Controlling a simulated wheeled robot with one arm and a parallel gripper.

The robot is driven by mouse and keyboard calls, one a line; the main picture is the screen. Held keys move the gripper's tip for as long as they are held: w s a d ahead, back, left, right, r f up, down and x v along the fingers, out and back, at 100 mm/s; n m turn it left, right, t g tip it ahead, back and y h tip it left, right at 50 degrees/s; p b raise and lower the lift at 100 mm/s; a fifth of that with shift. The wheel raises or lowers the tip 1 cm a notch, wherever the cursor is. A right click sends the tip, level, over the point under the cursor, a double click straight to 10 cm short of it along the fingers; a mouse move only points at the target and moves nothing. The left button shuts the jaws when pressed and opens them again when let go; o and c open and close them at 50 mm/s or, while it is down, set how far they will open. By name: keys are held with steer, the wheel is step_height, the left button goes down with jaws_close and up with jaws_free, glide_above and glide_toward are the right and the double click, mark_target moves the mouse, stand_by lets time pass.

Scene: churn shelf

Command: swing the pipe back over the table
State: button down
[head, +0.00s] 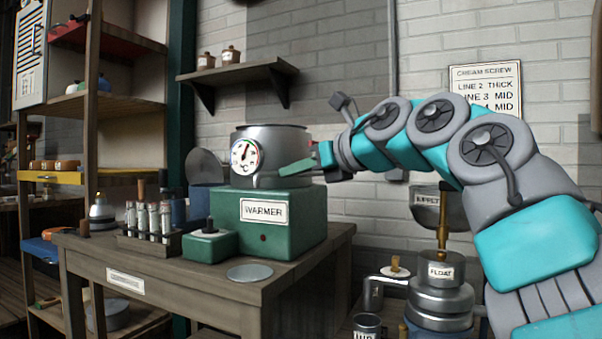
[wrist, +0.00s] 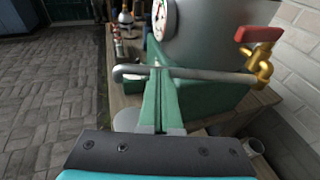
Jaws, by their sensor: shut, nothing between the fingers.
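In the wrist view, a thin grey pipe (wrist: 200,74) runs level from a brass valve (wrist: 262,68) with a red handle (wrist: 257,34) to a bent tip on the left. The tip shows near the edge of the wooden table (wrist: 116,99); I cannot tell exactly what lies under it. My gripper (wrist: 157,66) has its green fingers shut and empty, crossing the pipe's line mid-length; contact is unclear. In the head view my gripper (head: 283,172) is beside the steel pot (head: 272,142) on the green warmer (head: 300,212). My arm hides the valve there.
On the table stand a rack of vials (head: 150,222), a small green box (head: 208,246) and a flat grey disc (head: 250,272). The float vessel (head: 440,298) stands right of the table. A wall shelf (head: 238,73) is above; open floor (wrist: 50,110) lies left in the wrist view.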

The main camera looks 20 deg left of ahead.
steer(key=shift+w+a+m+t+h, duration=0.2)
steer(key=shift+a+m+t+h, duration=0.1)
steer(key=shift+a+m+t, duration=0.45)
steer(key=shift+a, duration=0.2)
stand_by(0.4)
